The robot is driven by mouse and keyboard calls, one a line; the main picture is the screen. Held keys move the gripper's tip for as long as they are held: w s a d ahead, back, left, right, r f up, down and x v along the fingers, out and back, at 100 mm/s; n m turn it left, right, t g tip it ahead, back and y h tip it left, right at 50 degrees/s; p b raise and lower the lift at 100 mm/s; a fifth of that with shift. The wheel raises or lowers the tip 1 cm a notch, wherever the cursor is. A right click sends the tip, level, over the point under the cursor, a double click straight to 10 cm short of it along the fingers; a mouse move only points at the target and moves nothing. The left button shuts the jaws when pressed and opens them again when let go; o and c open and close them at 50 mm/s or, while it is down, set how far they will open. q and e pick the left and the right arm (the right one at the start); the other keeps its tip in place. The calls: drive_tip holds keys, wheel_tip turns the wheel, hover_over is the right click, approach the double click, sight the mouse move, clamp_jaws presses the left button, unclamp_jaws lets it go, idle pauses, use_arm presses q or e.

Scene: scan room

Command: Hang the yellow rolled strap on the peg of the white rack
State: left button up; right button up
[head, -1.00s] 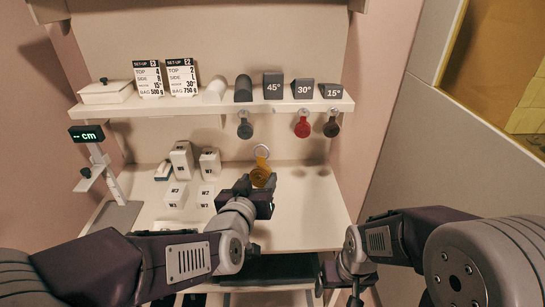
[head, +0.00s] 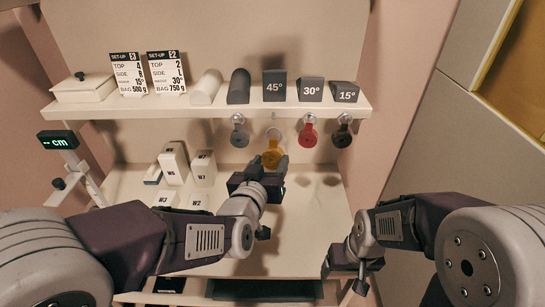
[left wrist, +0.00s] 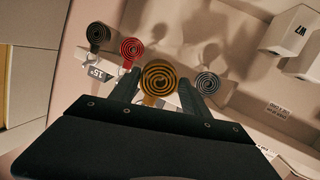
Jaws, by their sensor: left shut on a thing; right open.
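The yellow rolled strap (head: 272,155) is upright in my left gripper (head: 268,168), below the white shelf rack (head: 225,113). A pale round peg end (head: 273,133) shows just above the strap, between the hanging grey and red straps. I cannot tell whether strap and peg touch. In the left wrist view the yellow coil (left wrist: 159,80) sits between the two fingers of my left gripper (left wrist: 157,98). My right gripper (head: 345,276) is open and empty, low at the right, away from the rack.
A grey strap (head: 239,135), a red strap (head: 307,136) and a black strap (head: 342,135) hang from pegs under the shelf. Dark angle blocks (head: 274,86) stand on it. White boxes (head: 174,162) and a cm display (head: 58,140) are at the left.

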use_arm(q)
drive_tip(key=shift+s+a+r, duration=0.1)
drive_tip(key=shift+s+a, duration=0.05)
drive_tip(key=w, duration=0.2)
drive_tip(key=shift+w+f+b, duration=0.25)
drive_tip(key=shift+w+b, duration=0.1)
drive_tip(key=shift+w, duration=0.75)
drive_tip(key=shift+w+f+b, duration=0.25)
drive_tip(key=shift+w+b, duration=0.05)
drive_tip(key=shift+w, duration=0.65)
drive_tip(key=shift+w+f+b, duration=0.25)
drive_tip(key=shift+w+b, duration=0.05)
drive_tip(key=shift+w, duration=0.7)
drive_tip(key=shift+w+f+b, duration=0.25)
drive_tip(key=shift+w+b, duration=0.05)
drive_tip(key=shift+w, duration=0.65)
use_arm(e)
drive_tip(key=shift+s+f, duration=0.25)
drive_tip(key=shift+f, duration=0.95)
